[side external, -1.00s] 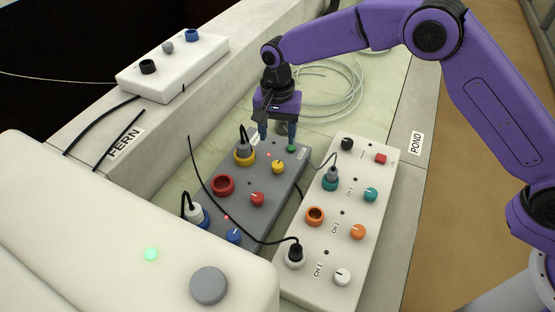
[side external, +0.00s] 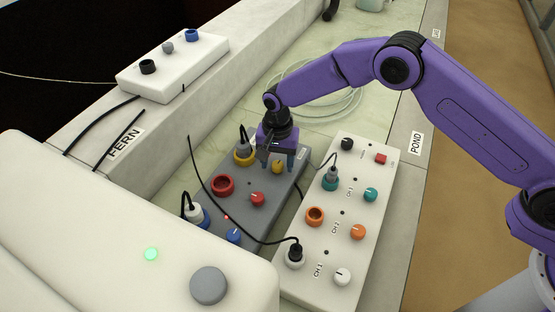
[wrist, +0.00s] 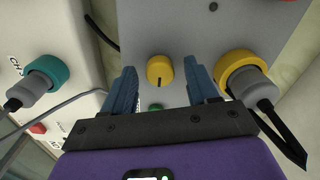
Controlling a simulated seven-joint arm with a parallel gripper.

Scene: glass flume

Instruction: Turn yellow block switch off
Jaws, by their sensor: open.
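The yellow knob (side external: 277,168) sits on the grey block (side external: 246,217), beside a yellow socket (side external: 242,158) with a plug in it. My gripper (side external: 278,160) is open, pointing down at the far end of the block. In the wrist view, the yellow knob (wrist: 160,69) shows between the two blue fingers of my gripper (wrist: 160,66), with a gap on each side. A dark pointer line on the knob faces my palm. How far the fingertips reach down beside the knob is hard to tell. A green button (wrist: 156,107) is partly hidden by my gripper.
A white block (side external: 325,262) with several knobs and sockets stands close on the right. A black cable (side external: 222,205) arches across the grey block. Red (side external: 257,199) and blue (side external: 233,236) knobs sit nearer on it. A coiled clear hose lies behind.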

